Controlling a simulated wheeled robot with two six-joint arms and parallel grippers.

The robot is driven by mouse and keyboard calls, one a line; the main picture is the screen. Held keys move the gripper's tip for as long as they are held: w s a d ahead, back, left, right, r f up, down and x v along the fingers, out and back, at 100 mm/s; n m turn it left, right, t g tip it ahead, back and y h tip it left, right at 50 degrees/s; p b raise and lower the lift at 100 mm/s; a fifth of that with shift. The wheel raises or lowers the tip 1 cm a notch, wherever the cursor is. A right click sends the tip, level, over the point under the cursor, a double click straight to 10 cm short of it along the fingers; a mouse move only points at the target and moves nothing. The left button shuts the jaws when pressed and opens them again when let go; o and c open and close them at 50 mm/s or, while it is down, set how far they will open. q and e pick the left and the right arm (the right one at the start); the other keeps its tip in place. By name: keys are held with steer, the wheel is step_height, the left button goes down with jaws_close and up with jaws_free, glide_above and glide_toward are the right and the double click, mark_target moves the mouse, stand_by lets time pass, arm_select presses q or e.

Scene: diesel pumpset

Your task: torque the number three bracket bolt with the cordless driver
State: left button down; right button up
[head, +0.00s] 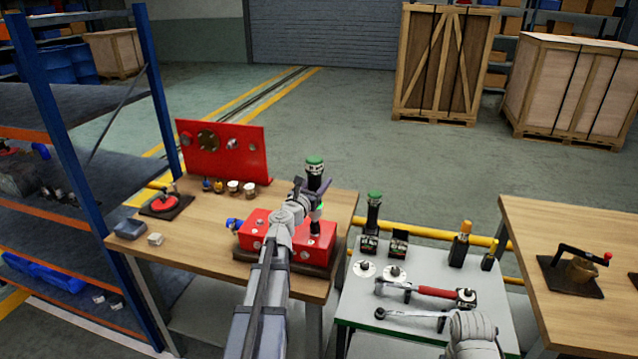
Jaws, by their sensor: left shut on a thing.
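The cordless driver (315,170), black with a green cap, stands roughly upright in my left gripper (314,190), which is shut on it. The driver is over the red bracket block (259,226) on the wooden bench. My gripper and forearm hide the middle of the block and part of the driver. I cannot tell whether the driver's lower end touches a bolt. The number three bolt cannot be made out. Part of my right arm shows at the bottom right, but its gripper fingers are not visible.
A grey tool table (436,275) holds another green-capped tool (374,212), a red-handled wrench (425,291) and a ratchet (410,315). A red upright panel (222,150) stands at the bench's back. A blue shelf rack (58,140) is left; another wooden table (560,225) is right.

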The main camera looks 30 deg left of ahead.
step_height(320, 180, up, 5)
steer(key=p, duration=0.4)
steer(key=shift+f, duration=0.15)
steer(key=shift+c, duration=0.4)
